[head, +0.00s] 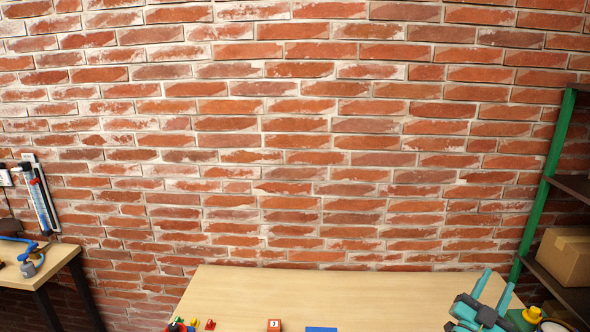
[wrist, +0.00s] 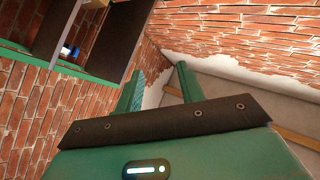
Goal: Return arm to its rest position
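My gripper (head: 499,279) is at the lower right of the head view, raised in front of the right end of the wooden table (head: 350,290). Its two teal fingers point up and stand apart, with nothing between them. In the wrist view the fingers of my gripper (wrist: 160,70) are also spread and empty, pointing toward brick wall and a pale surface. Most of the arm is out of view.
On the table's near edge are a red numbered block (head: 274,325), a blue item (head: 321,329) and small coloured pieces (head: 178,325). A green-framed shelf (head: 548,175) with a cardboard box (head: 566,256) stands right. A workbench (head: 50,262) stands left. The brick wall is behind.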

